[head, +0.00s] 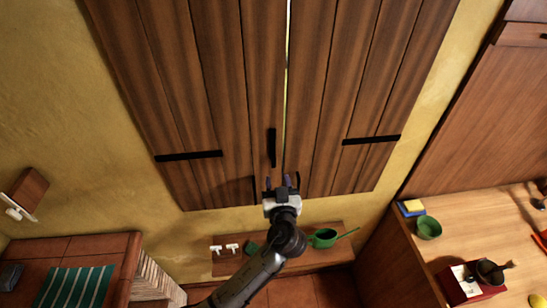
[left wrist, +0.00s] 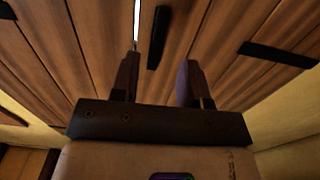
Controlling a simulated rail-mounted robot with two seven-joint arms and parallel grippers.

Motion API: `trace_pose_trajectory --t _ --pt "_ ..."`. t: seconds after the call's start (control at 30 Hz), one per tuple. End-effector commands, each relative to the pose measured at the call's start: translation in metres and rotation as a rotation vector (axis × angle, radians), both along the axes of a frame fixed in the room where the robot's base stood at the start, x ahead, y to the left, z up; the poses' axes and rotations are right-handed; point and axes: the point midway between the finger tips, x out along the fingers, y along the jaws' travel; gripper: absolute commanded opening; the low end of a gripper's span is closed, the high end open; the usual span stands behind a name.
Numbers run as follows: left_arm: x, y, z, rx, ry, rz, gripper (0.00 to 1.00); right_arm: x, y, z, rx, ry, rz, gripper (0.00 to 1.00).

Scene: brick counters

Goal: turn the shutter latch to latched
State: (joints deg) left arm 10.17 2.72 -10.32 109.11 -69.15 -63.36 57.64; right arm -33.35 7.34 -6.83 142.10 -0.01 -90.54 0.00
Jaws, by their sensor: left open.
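The shutter latch (head: 272,147) is a short black bar, standing upright on the left wooden shutter (head: 215,90), just left of the bright gap between the two shutters. In the left wrist view the latch (left wrist: 158,38) shows beyond and between my fingers, slightly tilted, with the gap to its left. My left gripper (head: 282,182) is open and empty, just below the latch in the head view. Its fingers also show in the left wrist view (left wrist: 158,78), apart from the latch. My right gripper is out of view.
Black horizontal straps (head: 188,156) cross both shutters. Below is a ledge with a green watering can (head: 323,238) and white pieces (head: 225,248). A wooden counter (head: 475,225) with a green bowl (head: 429,228) stands right; a tiled counter (head: 105,246) stands left.

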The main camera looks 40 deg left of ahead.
Motion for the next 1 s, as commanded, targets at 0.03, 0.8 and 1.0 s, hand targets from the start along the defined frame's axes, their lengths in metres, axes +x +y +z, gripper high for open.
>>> trace_pose_trajectory --t 0.03,0.8,1.0 --pt "0.007 0.008 0.004 0.004 0.001 0.002 0.41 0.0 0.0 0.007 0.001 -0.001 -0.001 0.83" --pt "0.058 0.063 0.0 -0.001 0.001 0.0 0.41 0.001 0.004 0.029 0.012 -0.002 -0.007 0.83" --pt "0.058 0.063 0.0 -0.001 0.001 0.0 0.41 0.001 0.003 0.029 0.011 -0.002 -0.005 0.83"
